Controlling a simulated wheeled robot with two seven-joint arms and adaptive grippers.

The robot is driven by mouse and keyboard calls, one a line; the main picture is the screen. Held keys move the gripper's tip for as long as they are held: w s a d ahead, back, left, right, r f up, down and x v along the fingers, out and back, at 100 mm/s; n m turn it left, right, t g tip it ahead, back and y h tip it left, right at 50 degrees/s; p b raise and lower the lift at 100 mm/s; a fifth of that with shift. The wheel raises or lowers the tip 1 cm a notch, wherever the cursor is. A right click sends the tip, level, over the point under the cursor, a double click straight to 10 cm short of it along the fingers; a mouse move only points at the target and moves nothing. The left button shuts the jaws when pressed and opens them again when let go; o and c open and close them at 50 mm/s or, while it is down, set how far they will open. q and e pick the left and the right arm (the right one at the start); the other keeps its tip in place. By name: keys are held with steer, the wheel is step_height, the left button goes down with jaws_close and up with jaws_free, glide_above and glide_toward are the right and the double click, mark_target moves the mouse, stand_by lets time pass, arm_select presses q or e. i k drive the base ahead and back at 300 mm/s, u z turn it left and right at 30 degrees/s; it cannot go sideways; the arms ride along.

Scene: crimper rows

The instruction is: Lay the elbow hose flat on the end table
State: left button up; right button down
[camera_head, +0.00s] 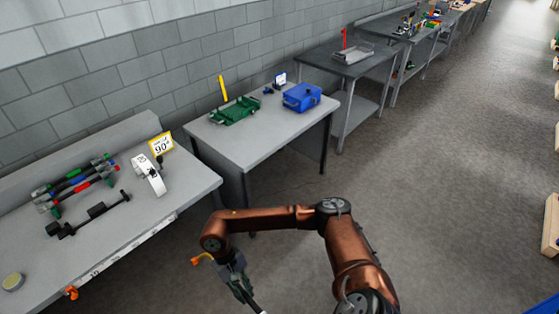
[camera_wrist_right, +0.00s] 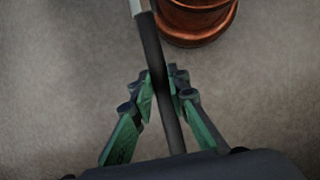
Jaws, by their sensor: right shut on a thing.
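My right gripper (camera_head: 240,287) is low over the floor in front of the tables, shut on a thin black hose (camera_wrist_right: 160,75). In the right wrist view the hose runs between the green finger pads (camera_wrist_right: 166,95) and has a light grey end at the top. A grey table (camera_head: 250,145) stands beyond my arm, and a grey bench (camera_head: 110,255) is at the left. I cannot tell which is the end table. My left gripper is not in view.
The table holds a green tray (camera_head: 235,111) and a blue box (camera_head: 302,97), with its front clear. The bench holds several hoses, a white roll (camera_head: 148,175) and a 90° sign (camera_head: 161,144).

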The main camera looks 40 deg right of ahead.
mark_target(254, 135)
steer(key=z, duration=0.75)
steer(key=i, duration=0.65)
steer(key=z, duration=1.35)
steer(key=i, duration=2.35)
steer(key=u, duration=1.35)
steer(key=i, duration=0.65)
steer(key=u, duration=0.8)
